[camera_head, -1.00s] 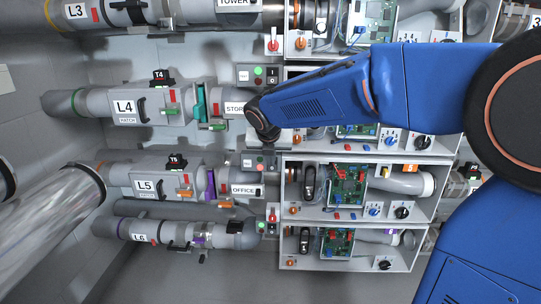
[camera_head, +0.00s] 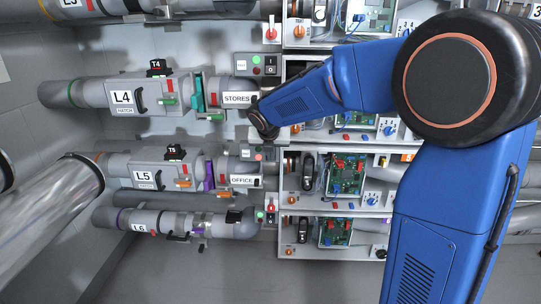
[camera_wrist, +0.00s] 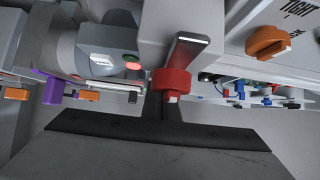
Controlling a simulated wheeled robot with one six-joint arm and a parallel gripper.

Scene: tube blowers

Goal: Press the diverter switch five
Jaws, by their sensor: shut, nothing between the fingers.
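In the head view, line L5 (camera_head: 144,176) runs across with the black T5 unit (camera_head: 175,152) on top. At its right end, above the OFFICE label (camera_head: 243,180), is a small panel (camera_head: 246,153) with a lit red lamp. I cannot tell which part is the diverter switch five. My gripper's fingers are hidden behind my wrist in the head view, just above that panel. In the wrist view, my gripper (camera_wrist: 162,104) is shut and empty. A red toggle knob (camera_wrist: 172,80) shows right at the fingertips; contact is unclear. A red-lit lamp (camera_wrist: 133,66) is at its left.
Line L4 (camera_head: 122,97) with the STORES label (camera_head: 237,98) lies above, and line L6 (camera_head: 139,227) below. Open cabinets with circuit boards (camera_head: 346,174) stand at the right. An orange knob (camera_wrist: 267,42) is right of my gripper in the wrist view. A clear pipe (camera_head: 45,215) crosses the left.

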